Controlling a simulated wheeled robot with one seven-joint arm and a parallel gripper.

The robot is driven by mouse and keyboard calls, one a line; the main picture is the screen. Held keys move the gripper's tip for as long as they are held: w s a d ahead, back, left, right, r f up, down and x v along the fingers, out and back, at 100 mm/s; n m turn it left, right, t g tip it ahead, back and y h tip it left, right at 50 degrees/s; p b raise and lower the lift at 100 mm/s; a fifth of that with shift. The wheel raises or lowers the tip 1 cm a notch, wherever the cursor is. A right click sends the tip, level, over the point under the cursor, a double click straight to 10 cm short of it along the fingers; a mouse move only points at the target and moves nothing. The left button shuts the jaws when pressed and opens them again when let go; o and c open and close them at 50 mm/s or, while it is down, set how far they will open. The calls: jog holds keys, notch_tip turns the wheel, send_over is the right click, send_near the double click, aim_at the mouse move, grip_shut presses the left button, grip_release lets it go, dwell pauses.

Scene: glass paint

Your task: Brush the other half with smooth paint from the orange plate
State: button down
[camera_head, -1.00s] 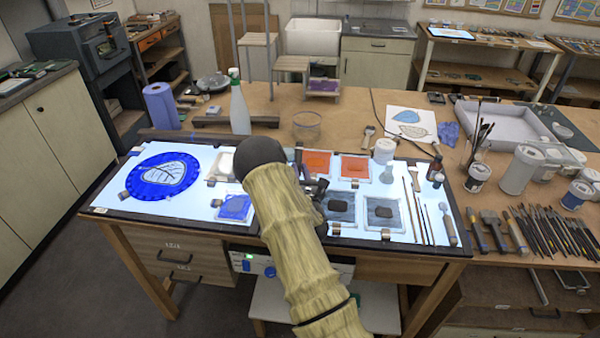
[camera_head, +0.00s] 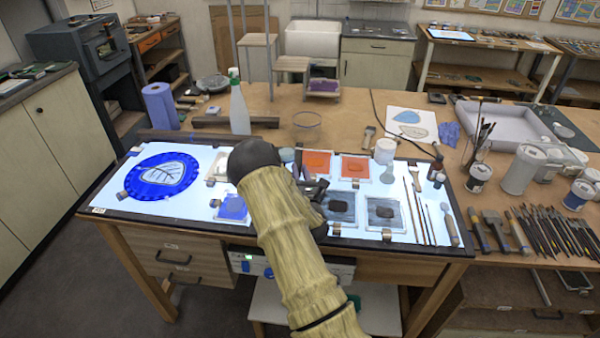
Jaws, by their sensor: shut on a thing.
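Two plates with orange paint lie on the light table, the left one (camera_head: 317,163) and the right one (camera_head: 355,167). A round blue glass piece (camera_head: 133,181) with a pale leaf-shaped centre and dark lines lies at the left of the light table (camera_head: 190,208). My arm reaches up from the bottom middle over the light table. My gripper (camera_head: 316,190) shows only in part beside the arm's dark end, just below the orange plates. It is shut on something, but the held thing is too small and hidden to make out.
Two plates with dark grey paint (camera_head: 384,214) and a blue one (camera_head: 233,208) lie nearby. Thin brushes (camera_head: 421,212) lie at the light table's right end. A spray bottle (camera_head: 239,108), a glass bowl (camera_head: 306,126) and a white jar (camera_head: 385,151) stand behind. Many tools (camera_head: 550,232) crowd the right side.

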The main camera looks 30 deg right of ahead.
jog(key=shift+f+b, duration=0.3)
jog(key=shift+b, duration=0.05)
dwell(0.4)
jog(key=shift+s+a+b, duration=0.25)
jog(key=shift+s+a, duration=0.25)
jog(key=shift+s, duration=0.2)
jog(key=shift+s+a+b, duration=0.25)
jog(key=shift+s+a, duration=0.25)
jog(key=shift+s, duration=0.15)
jog(key=shift+w, duration=0.1)
jog(key=shift+w+d+b, duration=0.5)
jog(key=shift+w+d, duration=0.55)
jog(key=shift+w, duration=0.2)
jog(key=shift+s+a, duration=0.1)
